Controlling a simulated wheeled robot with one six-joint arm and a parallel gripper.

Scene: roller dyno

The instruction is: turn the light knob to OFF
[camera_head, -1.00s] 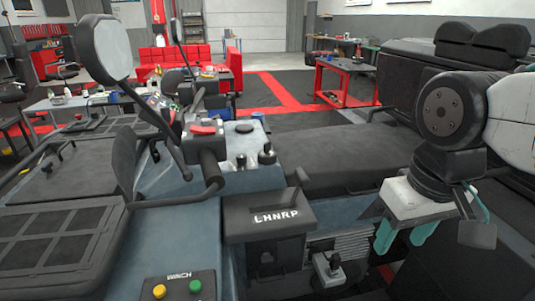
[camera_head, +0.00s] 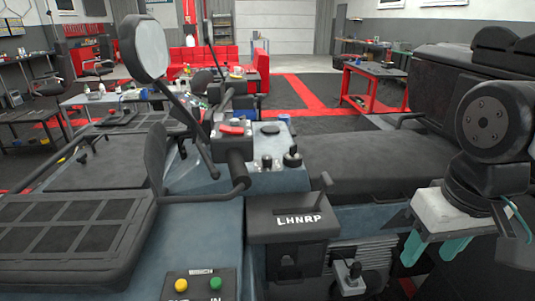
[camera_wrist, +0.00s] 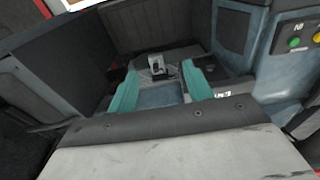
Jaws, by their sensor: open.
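Two small dark knobs (camera_head: 266,162) and (camera_head: 292,157) stand on the grey-blue dash panel in the head view. No readable label shows which one is the light knob, or its setting. My gripper (camera_head: 432,252) has teal fingers and is at the lower right, apart from those knobs. In the wrist view my gripper (camera_wrist: 158,70) has its two fingers spread wide with nothing held. A small grey and black fitting (camera_wrist: 157,65) appears between and beyond the fingertips.
The gear selector box (camera_head: 295,222) marked LHNRP lies left of my gripper. A small lever (camera_head: 348,275) is below it. Yellow and green buttons (camera_head: 198,284) are at the bottom. A mirror (camera_head: 144,48) and handlebar (camera_head: 237,170) rise by the dash. A dark seat (camera_head: 340,155) lies behind.

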